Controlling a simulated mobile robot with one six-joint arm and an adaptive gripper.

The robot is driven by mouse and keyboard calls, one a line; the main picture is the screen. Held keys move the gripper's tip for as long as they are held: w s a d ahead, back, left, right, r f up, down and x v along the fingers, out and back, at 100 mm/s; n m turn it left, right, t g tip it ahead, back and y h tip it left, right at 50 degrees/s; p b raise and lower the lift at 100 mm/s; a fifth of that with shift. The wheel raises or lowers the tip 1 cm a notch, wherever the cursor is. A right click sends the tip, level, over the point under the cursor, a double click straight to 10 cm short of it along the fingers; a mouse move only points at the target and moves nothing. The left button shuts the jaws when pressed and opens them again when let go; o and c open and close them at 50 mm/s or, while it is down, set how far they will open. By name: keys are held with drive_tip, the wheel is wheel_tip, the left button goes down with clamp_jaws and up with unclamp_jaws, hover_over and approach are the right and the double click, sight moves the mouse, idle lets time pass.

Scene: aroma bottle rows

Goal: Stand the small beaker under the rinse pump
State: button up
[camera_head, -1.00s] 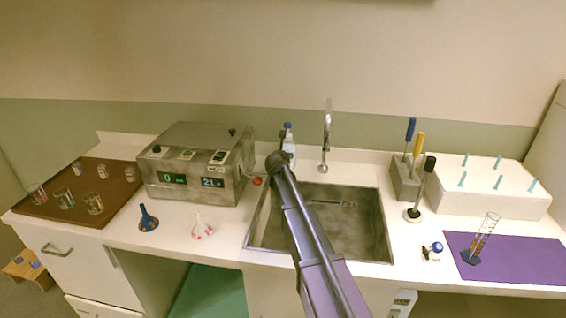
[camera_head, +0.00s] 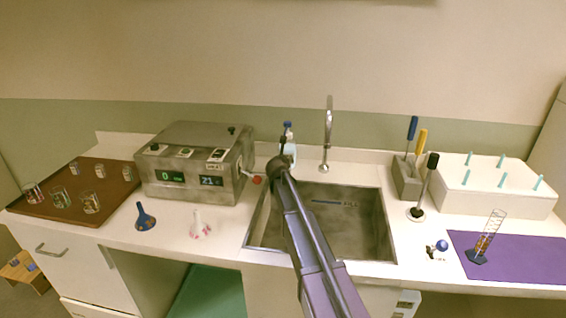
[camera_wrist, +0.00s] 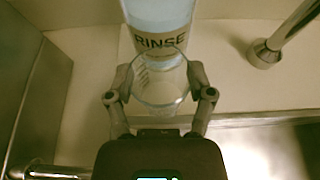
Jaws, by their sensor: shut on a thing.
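In the wrist view my gripper (camera_wrist: 160,97) is shut on a small clear glass beaker (camera_wrist: 160,82), with one finger on each side of it. The rinse bottle (camera_wrist: 160,35), with blue-tinted liquid and the word RINSE on it, stands just beyond the beaker and partly behind its rim. Whether they touch I cannot tell. In the head view the rinse bottle (camera_head: 289,145) has a blue top and stands behind the sink's left back corner. My arm reaches toward it and hides the beaker there. The pump's spout is not clearly visible.
A grey machine (camera_head: 195,165) with a red-tipped lever stands close on the left. The faucet (camera_head: 327,140) is to the right, behind the sink (camera_head: 350,220). Several beakers stand on a brown tray (camera_head: 110,198) at far left. A purple mat (camera_head: 520,262) lies at right.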

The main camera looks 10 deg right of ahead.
drive_tip(key=shift+f+b, duration=0.5)
drive_tip(key=shift+b, duration=0.05)
drive_tip(key=o, duration=1.1)
drive_tip(key=shift+r, duration=0.2)
drive_tip(key=shift+r+p, duration=0.35)
drive_tip(key=shift+p, duration=0.2)
drive_tip(key=p+v, duration=0.4)
drive_tip(key=v, duration=0.8)
